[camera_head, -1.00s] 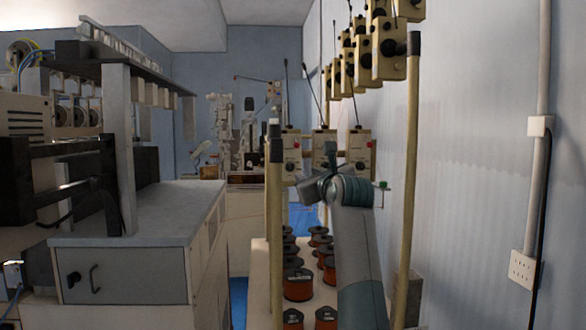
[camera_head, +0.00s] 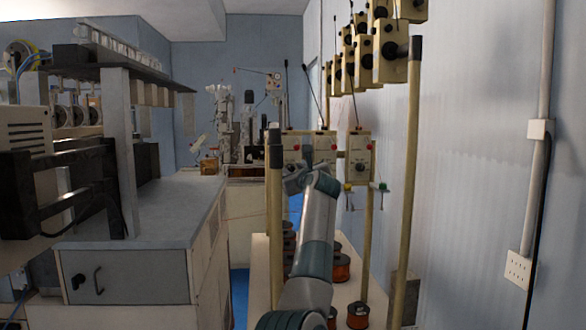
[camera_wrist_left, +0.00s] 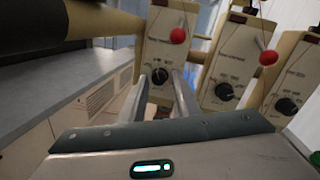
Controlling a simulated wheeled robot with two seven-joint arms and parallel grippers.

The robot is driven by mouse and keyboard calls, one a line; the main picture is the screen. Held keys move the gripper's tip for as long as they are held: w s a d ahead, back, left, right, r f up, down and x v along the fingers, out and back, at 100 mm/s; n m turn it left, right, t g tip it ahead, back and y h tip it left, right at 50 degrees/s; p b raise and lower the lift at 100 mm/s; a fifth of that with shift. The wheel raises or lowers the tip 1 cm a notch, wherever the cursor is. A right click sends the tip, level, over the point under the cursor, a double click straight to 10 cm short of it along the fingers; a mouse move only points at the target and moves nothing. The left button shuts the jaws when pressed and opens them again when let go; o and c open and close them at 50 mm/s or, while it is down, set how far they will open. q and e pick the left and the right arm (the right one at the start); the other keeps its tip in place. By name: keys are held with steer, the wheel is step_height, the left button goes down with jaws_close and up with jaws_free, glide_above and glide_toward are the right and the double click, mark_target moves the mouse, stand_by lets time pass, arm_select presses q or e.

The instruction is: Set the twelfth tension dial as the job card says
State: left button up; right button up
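A low row of cream tension boxes hangs on the stand in the head view, with a left box (camera_head: 292,145), a middle box (camera_head: 325,143) and a right box (camera_head: 358,153). In the left wrist view, a black dial (camera_wrist_left: 160,76) on the nearest box (camera_wrist_left: 157,45) sits between and just beyond my left gripper's fingertips (camera_wrist_left: 161,86). The fingers are apart, and contact with the dial is not clear. Two neighbouring dials (camera_wrist_left: 224,91) (camera_wrist_left: 286,105) show to the right. My left gripper (camera_head: 296,178) is in front of the left box. Dial markings are too small to read. My right gripper is out of view.
A higher row of tension boxes (camera_head: 391,55) runs along the right, beside a tall post (camera_head: 410,190). Wire spools (camera_head: 340,267) stand on the base below my arm. A grey-topped cabinet (camera_head: 160,215) is at left. Red balls (camera_wrist_left: 178,35) hang before the boxes.

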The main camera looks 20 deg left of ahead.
arm_select(q)
steer(key=shift+w+a, duration=0.35)
steer(key=shift+w, duration=0.05)
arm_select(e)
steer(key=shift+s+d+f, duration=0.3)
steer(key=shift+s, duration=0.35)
arm_select(q)
jaws_close()
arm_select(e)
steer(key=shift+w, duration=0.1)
